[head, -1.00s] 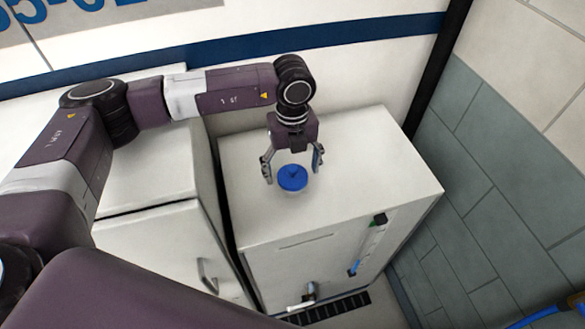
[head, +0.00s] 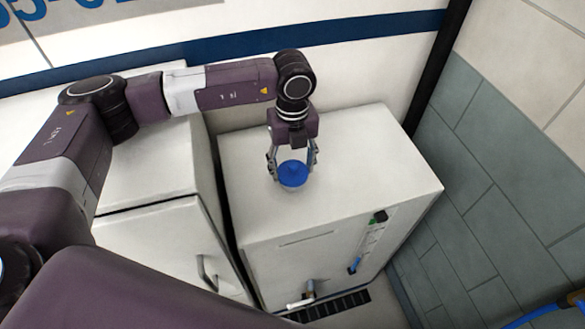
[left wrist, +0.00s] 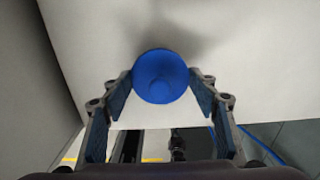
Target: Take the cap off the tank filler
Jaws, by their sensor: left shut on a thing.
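The blue cap (head: 293,174) sits on the filler on top of the white tank (head: 345,195). It shows as a round blue disc with a raised middle in the left wrist view (left wrist: 160,78). My left gripper (head: 292,167) comes down over the cap from above, its two fingers shut on the cap's opposite sides. In the left wrist view the fingertips (left wrist: 160,84) meet the cap's left and right edges. The filler neck under the cap is mostly hidden. My right gripper is not in view.
A white cabinet (head: 165,250) with a handle stands left of the tank, across a narrow gap. The tank's front carries a level gauge (head: 367,245) and a tap (head: 309,290) low down. A grey tiled wall (head: 490,170) is at right. The tank top around the cap is clear.

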